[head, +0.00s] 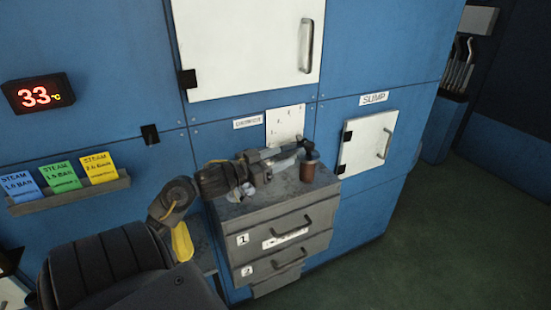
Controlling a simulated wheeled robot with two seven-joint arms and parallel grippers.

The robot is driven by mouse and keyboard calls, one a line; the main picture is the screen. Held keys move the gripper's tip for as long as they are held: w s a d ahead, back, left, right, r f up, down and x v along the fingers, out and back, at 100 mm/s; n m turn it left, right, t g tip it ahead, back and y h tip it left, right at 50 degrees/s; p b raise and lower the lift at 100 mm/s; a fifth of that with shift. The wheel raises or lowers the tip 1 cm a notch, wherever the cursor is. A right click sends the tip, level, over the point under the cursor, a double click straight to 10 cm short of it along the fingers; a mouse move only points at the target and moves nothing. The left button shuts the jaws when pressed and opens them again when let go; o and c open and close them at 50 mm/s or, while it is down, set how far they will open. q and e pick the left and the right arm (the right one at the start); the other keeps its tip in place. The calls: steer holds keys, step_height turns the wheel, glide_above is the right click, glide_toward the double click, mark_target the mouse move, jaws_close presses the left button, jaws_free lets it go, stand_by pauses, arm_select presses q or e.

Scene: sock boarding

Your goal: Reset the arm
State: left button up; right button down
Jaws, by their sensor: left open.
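My left arm comes in from the lower left and reaches over the top of a grey drawer cabinet (278,203). My left gripper (288,158) is at the far end of that arm, above the cabinet top near its back. It looks open, with nothing plainly held; its fingers are small and dark here. A small brown bottle with a dark top (309,167) stands just right of the gripper; I cannot tell whether they touch. My right gripper is not in view.
A blue wall (90,60) stands close behind the cabinet. It carries a white door (245,45), a smaller door (368,145) under a "SUMP" label, a red "33" display (38,93) and a rack of coloured steam cards (70,190). Green floor (450,230) is clear at right.

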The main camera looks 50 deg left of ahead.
arm_select(q)
steer(key=shift+s+a, duration=0.1)
steer(key=shift+s, duration=0.35)
steer(key=shift+r, duration=0.1)
